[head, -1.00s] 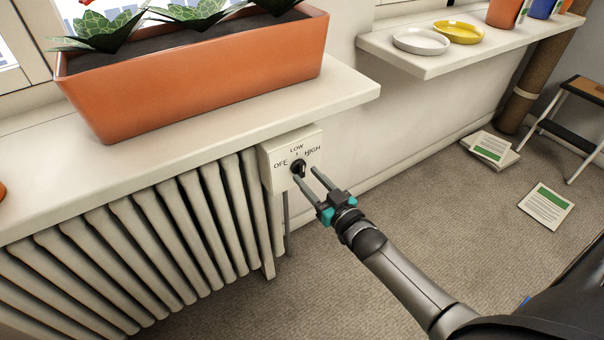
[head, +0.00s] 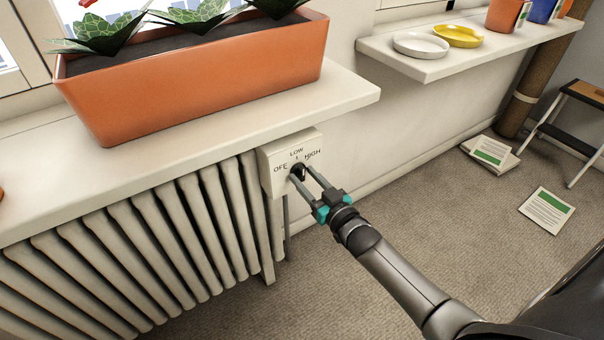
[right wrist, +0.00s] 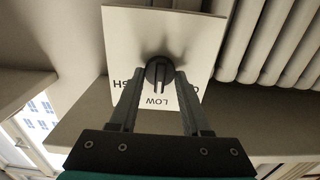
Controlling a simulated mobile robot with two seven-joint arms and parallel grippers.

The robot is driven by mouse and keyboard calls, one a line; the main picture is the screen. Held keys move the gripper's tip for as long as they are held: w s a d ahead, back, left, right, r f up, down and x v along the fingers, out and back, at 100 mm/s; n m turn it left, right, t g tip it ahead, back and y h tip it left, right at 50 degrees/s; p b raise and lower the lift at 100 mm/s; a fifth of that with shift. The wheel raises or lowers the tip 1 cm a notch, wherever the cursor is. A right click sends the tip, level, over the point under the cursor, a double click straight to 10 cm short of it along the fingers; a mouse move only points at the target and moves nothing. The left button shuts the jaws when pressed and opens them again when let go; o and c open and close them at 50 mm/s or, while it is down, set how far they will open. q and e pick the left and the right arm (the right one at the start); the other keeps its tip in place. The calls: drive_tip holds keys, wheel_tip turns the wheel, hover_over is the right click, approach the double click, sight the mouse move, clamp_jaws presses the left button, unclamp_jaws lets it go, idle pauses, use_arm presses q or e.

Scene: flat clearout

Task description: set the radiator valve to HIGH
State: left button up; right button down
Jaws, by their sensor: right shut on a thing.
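The radiator valve is a white plate (head: 277,178) at the right end of the radiator, marked OFF, LOW and HIGH. Its dark round knob (head: 297,171) has a raised bar. In the right wrist view the knob (right wrist: 159,73) shows upside down, with its bar lined up towards LOW. My right gripper (head: 302,170) is shut on the knob, one finger on each side; its fingers (right wrist: 158,88) partly cover the OFF and HIGH labels in the right wrist view. My left gripper is not in view.
The ribbed radiator (head: 150,245) stands under a white sill (head: 350,92) bearing an orange planter (head: 210,75). A second shelf (head: 430,66) at right holds a white dish and a yellow dish. Papers (head: 547,210) lie on the carpet near a step stool (head: 570,130).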

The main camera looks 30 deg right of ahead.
drive_tip(key=m+p, duration=0.1)
drive_tip(key=m, duration=0.1)
drive_tip(key=shift+m, duration=1.3)
drive_tip(key=shift+m+p, duration=0.3)
drive_tip(key=shift+m, duration=0.4)
drive_tip(key=m, duration=0.3)
drive_tip(key=m, duration=0.2)
drive_tip(key=shift+m, duration=0.3)
drive_tip(key=c, duration=0.7)
unclamp_jaws()
